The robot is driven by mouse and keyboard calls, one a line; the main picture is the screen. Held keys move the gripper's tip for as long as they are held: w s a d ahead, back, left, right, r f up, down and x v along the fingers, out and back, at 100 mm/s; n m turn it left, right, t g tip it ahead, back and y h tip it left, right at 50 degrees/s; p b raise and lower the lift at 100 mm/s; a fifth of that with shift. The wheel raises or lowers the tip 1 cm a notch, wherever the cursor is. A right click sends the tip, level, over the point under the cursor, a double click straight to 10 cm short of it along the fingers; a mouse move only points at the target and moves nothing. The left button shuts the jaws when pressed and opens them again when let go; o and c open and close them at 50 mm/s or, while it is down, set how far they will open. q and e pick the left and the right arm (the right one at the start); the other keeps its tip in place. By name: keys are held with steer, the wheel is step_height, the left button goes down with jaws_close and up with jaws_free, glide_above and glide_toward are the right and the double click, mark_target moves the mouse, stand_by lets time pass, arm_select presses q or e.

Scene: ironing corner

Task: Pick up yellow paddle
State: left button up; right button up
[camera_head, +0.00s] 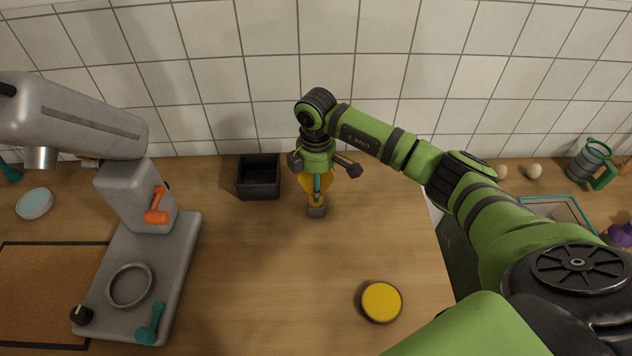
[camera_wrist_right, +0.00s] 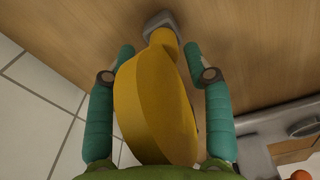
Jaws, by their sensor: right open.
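The yellow paddle (camera_head: 306,184) is by the wall, partly hidden under my right gripper (camera_head: 317,182). In the right wrist view the yellow paddle (camera_wrist_right: 150,100) has a broad rounded body that narrows to a neck at a small grey block (camera_wrist_right: 158,20). The grey block (camera_head: 316,211) also shows on the counter in the head view. My right gripper (camera_wrist_right: 159,50) is open, with one teal finger on each side of the paddle. Gaps show beside its neck, so the fingertips look apart from it. My left gripper is not in view.
A black square bin (camera_head: 258,192) stands just left of the paddle. A grey stand mixer (camera_head: 150,270) fills the left. A round yellow-topped disc (camera_head: 381,302) lies at front right. The tiled wall (camera_head: 230,70) is close behind. The middle of the wooden counter (camera_head: 270,280) is clear.

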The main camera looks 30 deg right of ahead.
steer(key=shift+f, duration=0.1)
jaws_close()
